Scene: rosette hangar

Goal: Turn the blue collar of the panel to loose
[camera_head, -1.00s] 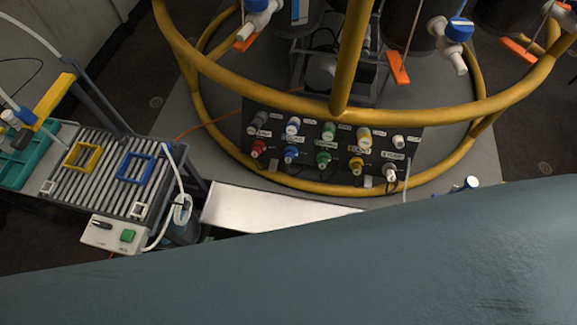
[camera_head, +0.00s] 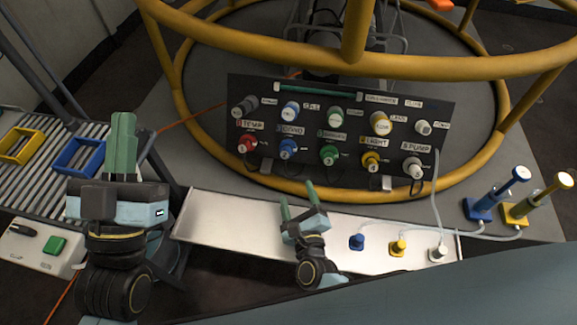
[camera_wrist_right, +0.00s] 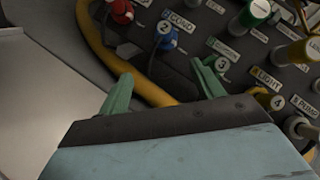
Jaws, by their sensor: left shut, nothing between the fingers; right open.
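The black panel (camera_head: 325,176) stands inside the yellow ring frame, with two rows of coloured connectors. The blue collar (camera_head: 288,149) sits in the lower row at the label 2 COND, between a red one and a green one. It also shows in the right wrist view (camera_wrist_right: 168,36), beyond the fingers. My left gripper (camera_head: 123,145) is shut and empty, left of the panel.
The white tray (camera_head: 215,217) holds blue and yellow plugs at its right part. The yellow rail (camera_head: 260,183) runs along the panel's lower edge. Blue (camera_head: 482,207) and yellow (camera_head: 518,214) handled tools stand at right. A slatted rack (camera_head: 40,165) is at left.

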